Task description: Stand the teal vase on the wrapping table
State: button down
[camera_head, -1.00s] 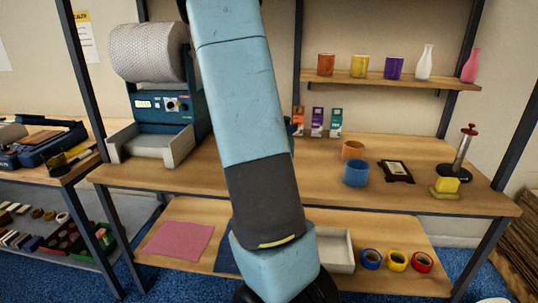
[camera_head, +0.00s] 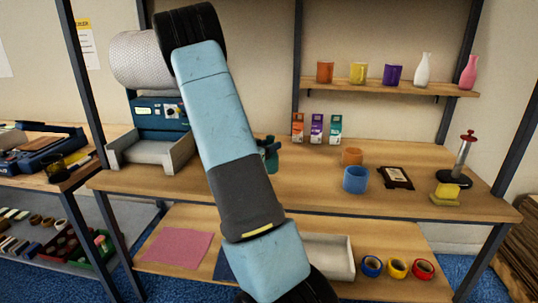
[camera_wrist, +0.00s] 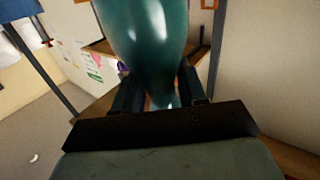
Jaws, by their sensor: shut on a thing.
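The teal vase (camera_wrist: 145,35) is glossy and fills the upper middle of the wrist view, with its narrower part between the two dark fingers of my gripper (camera_wrist: 160,98). My gripper is shut on it. In the head view only a small dark teal part of the vase (camera_head: 270,152) shows at the right edge of my arm, which hides the rest and most of my gripper. The wrapping table (camera_head: 310,185) has a wooden top. I cannot tell whether the vase touches it.
On the table, a bubble-wrap roll machine (camera_head: 160,115) stands at left. Small cartons (camera_head: 317,128), an orange mug (camera_head: 352,156), a blue mug (camera_head: 355,179), a framed item (camera_head: 396,176) and a red-knobbed stand (camera_head: 460,165) are at right. Bare wood lies in front of the mugs.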

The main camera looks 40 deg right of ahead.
aim_at(272, 165)
jog(key=shift+w+f, duration=0.2)
jog(key=shift+f, duration=1.55)
jog(key=c, duration=0.6)
grip_release()
